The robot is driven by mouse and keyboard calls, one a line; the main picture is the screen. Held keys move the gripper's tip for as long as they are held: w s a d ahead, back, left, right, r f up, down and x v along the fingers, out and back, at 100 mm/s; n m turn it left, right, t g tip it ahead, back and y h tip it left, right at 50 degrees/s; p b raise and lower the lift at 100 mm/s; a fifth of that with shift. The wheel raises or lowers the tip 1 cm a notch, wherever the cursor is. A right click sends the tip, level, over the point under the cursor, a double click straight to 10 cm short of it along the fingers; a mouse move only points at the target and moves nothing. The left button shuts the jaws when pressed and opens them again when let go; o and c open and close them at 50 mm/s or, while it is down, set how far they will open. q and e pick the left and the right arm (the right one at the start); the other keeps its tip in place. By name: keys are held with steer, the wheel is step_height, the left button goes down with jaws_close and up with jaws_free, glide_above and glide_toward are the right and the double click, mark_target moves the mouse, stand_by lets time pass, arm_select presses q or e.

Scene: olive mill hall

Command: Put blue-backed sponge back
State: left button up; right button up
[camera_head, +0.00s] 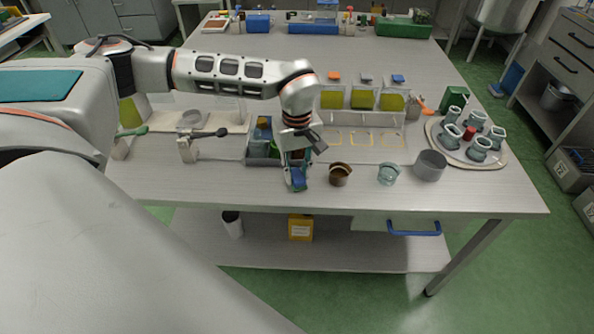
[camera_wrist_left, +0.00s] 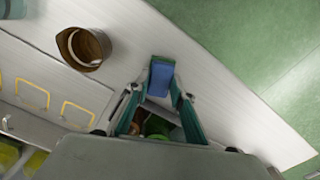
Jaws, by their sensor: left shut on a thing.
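The blue-backed sponge (camera_wrist_left: 160,78) is between the fingertips of my left gripper (camera_wrist_left: 158,92) in the left wrist view. In the head view the sponge (camera_head: 298,180) shows at the lower end of my left gripper (camera_head: 295,168), near the table's front edge. The gripper is shut on it. Whether the sponge touches the table top I cannot tell. A grey compartment box (camera_head: 262,161) with green and dark items stands just behind and left of the gripper. My right gripper is not in view.
A brown cup (camera_head: 340,175), a glass cup (camera_head: 388,175) and a grey metal bowl (camera_head: 430,165) stand right of the gripper. A round tray (camera_head: 495,160) holds several cups. Yellow-filled containers (camera_head: 363,99) stand behind. The front table strip is mostly clear.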

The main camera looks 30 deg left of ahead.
arm_select(q)
steer(key=o, duration=1.1)
